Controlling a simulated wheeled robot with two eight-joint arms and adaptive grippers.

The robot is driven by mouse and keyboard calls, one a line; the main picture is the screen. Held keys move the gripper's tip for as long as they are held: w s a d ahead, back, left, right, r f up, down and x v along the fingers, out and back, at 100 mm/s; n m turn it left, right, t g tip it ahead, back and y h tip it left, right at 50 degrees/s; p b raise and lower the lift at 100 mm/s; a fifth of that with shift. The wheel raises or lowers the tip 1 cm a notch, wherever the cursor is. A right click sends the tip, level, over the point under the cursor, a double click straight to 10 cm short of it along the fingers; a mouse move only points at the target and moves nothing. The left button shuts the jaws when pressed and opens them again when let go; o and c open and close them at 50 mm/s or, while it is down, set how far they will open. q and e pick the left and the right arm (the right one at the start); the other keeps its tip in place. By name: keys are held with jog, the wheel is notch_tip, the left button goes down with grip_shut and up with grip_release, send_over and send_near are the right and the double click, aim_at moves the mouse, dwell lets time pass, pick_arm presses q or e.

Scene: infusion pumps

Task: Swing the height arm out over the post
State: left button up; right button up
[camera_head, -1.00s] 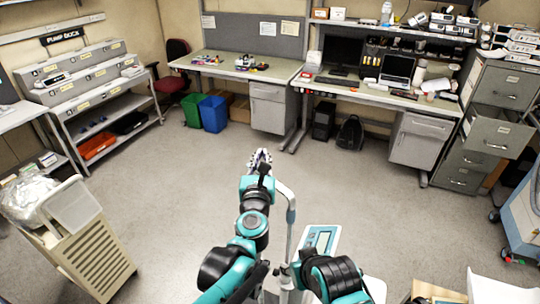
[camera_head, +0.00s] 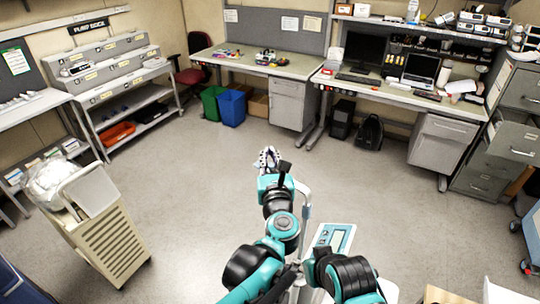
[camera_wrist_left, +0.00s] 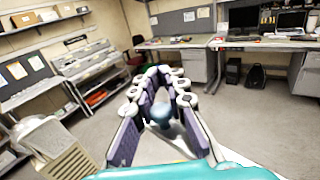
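A slim grey post (camera_head: 306,205) stands just right of my left forearm in the head view, its bent top running behind my wrist. No separate height arm can be made out; my arm covers part of this area. My left gripper (camera_head: 267,156) is beyond the top of the post, pointing away from me. My right gripper is out of view.
A white panel with a teal face (camera_head: 334,238) lies right of the post. A beige slatted cart (camera_head: 110,240) with a clear bag stands at left. Pump shelves (camera_head: 110,70) and workbenches (camera_head: 300,66) line the back. The middle floor is clear.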

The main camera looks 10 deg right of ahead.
pick_arm(q)
jog(key=o, duration=0.3)
jog(key=s, duration=0.8)
jog(key=s+a, duration=0.1)
jog(key=s, duration=0.3)
jog(key=shift+a, duration=0.1)
